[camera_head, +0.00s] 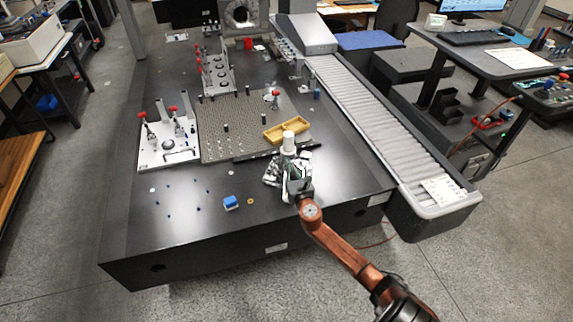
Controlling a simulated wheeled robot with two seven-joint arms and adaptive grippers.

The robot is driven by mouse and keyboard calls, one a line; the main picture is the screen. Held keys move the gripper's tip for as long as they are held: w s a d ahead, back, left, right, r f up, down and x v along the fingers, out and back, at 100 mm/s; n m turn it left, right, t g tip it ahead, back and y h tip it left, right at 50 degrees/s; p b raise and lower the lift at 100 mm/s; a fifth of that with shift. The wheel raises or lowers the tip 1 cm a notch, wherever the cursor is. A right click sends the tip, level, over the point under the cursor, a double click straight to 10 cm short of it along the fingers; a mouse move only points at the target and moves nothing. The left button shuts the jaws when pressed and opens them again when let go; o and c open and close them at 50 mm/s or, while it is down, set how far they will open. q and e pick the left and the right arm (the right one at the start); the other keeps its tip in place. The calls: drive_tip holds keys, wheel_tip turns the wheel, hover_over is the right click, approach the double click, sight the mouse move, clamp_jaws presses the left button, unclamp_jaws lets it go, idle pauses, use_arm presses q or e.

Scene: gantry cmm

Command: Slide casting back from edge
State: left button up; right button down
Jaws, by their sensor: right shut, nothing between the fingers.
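My right gripper (298,176) reaches in from the lower right over the front part of the black table (160,235). It is shut with nothing held between its fingers. A small silvery, irregular piece (271,171), which looks like the casting, shows just left of the gripper near the front edge. The gripper covers part of it, and I cannot tell whether they touch. A white cylinder (289,141) stands just behind the gripper. My left gripper is not in view.
Behind the cylinder are a yellow tray (286,130) and a perforated plate (230,140) with several pegs. A white fixture (165,152) stands left of it. A blue block (231,203) sits near the front edge. A roller rail (375,120) bounds the right side.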

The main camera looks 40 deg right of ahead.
drive_tip(key=p+v, duration=0.2)
drive_tip(key=v, duration=1.1)
drive_tip(key=shift+s+a, duration=0.2)
drive_tip(key=shift+s, duration=0.15)
